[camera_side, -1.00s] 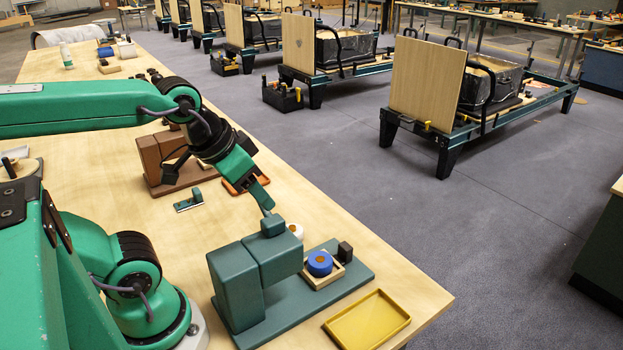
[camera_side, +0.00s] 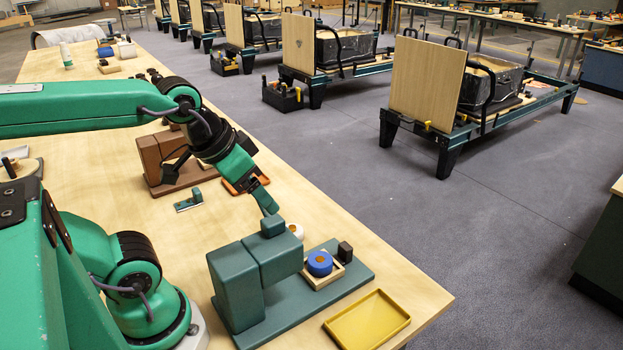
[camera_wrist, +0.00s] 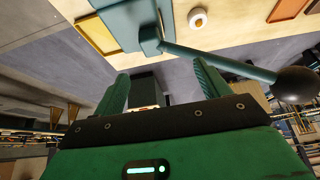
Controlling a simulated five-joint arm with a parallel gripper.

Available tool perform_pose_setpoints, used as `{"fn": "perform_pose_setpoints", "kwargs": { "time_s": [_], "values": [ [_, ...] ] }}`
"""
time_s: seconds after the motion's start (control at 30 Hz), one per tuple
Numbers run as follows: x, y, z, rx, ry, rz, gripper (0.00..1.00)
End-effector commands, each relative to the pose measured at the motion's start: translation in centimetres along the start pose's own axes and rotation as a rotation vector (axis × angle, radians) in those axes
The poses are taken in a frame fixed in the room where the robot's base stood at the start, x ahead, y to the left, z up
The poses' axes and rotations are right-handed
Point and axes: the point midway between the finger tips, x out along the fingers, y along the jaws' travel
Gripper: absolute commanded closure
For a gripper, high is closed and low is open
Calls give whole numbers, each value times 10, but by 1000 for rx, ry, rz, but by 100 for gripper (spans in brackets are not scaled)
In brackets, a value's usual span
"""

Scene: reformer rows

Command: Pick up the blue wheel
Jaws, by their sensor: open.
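The blue wheel (camera_side: 319,262) has a brown centre and lies flat in a shallow pale wooden holder (camera_side: 321,281). The holder is on the base of a teal press (camera_side: 272,268), beside its block. A teal lever (camera_side: 265,201) rises from the press toward my wrist. In the wrist view my gripper (camera_wrist: 163,72) is open and empty, with its two green fingers apart. The lever crosses beyond the fingers to a dark ball knob (camera_wrist: 295,85). My gripper is above and away from the wheel. The wheel does not show clearly in the wrist view.
A yellow tray (camera_side: 367,319) lies in front of the press, near the table edge. A white roll (camera_side: 296,231) is behind the press block. A brown stand (camera_side: 172,163) and an orange tray (camera_side: 233,187) are farther back.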

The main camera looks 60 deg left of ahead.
Motion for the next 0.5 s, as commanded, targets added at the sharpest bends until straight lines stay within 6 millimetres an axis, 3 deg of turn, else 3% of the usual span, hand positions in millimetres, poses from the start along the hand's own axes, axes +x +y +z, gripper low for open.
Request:
{"fn": "perform_pose_setpoints", "kwargs": {
  "time_s": [0.27, 0.5],
  "values": [
    [-7, 0, -4, 0, 2, 0, 25],
    [-38, 0, -21, 0, 4, 0, 25]
  ]
}}
